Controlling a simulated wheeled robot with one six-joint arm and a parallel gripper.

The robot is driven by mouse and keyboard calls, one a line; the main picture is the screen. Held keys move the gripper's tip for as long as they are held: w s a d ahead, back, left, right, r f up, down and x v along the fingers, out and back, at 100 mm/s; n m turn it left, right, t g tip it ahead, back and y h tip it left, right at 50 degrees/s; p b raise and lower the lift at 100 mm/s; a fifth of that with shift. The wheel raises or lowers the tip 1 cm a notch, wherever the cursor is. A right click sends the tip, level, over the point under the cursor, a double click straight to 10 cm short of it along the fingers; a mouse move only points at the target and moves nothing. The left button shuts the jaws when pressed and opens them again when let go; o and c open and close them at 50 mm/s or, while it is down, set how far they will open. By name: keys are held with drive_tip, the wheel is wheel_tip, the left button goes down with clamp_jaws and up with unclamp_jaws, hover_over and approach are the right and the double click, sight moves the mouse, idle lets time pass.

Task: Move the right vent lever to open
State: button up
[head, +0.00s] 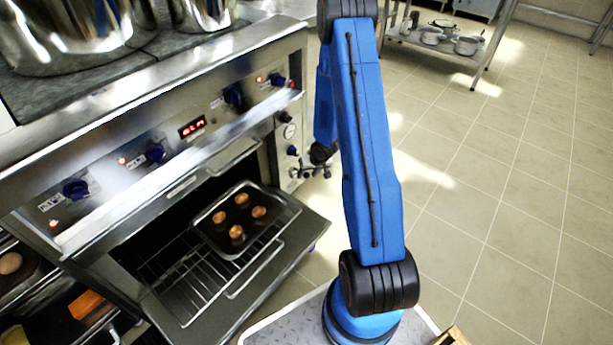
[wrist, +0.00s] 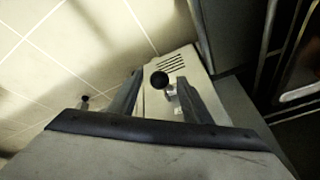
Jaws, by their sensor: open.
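In the wrist view, my gripper (wrist: 160,82) is open, with one finger on each side of a black ball knob. The knob (wrist: 159,79) sits on a short metal vent lever (wrist: 171,92) by a pale box with slots. I cannot tell whether the fingers touch it. A second dark knob (wrist: 85,99) shows further left, outside the fingers. In the head view, my gripper (head: 320,155) is small and dark, beside the oven's right side panel. The levers there are too small to tell apart, and their settings are unclear.
Stockpots (head: 60,35) stand on the stove top. Tiled floor (head: 500,190) is clear to the right. A shelf with pots (head: 440,42) stands at the back.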

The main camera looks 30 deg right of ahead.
drive_tip(key=shift+x, duration=1.1)
clamp_jaws()
